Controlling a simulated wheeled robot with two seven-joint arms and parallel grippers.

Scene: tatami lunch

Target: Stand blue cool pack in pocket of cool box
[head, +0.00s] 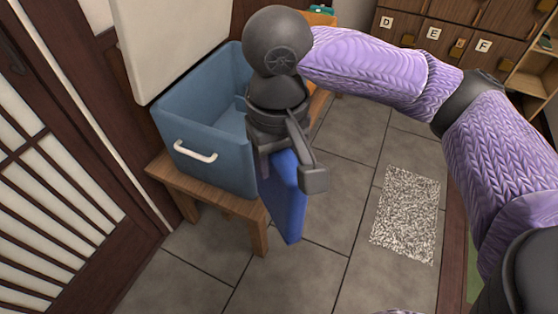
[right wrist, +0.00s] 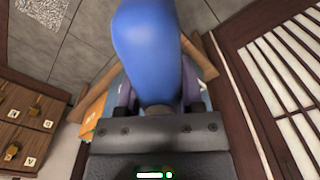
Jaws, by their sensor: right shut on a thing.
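The blue cool pack (head: 286,200) hangs upright below my right gripper (head: 287,160), which is shut on its upper part. The pack also fills the upper middle of the right wrist view (right wrist: 150,50). In the head view it is in front of the right side of the cool box (head: 212,172), outside it. The cool box is blue with a white handle, and its white lid (head: 175,45) stands open. My gripper and wrist hide the right part of the box, and I cannot make out the pocket. My left gripper is not in view.
The box stands on a wooden bench (head: 230,207). A slatted sliding door (head: 55,170) is at the left. Lettered wooden lockers (head: 430,35) are at the back right. A speckled mat (head: 406,215) lies on the grey tiled floor, which is otherwise mostly clear.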

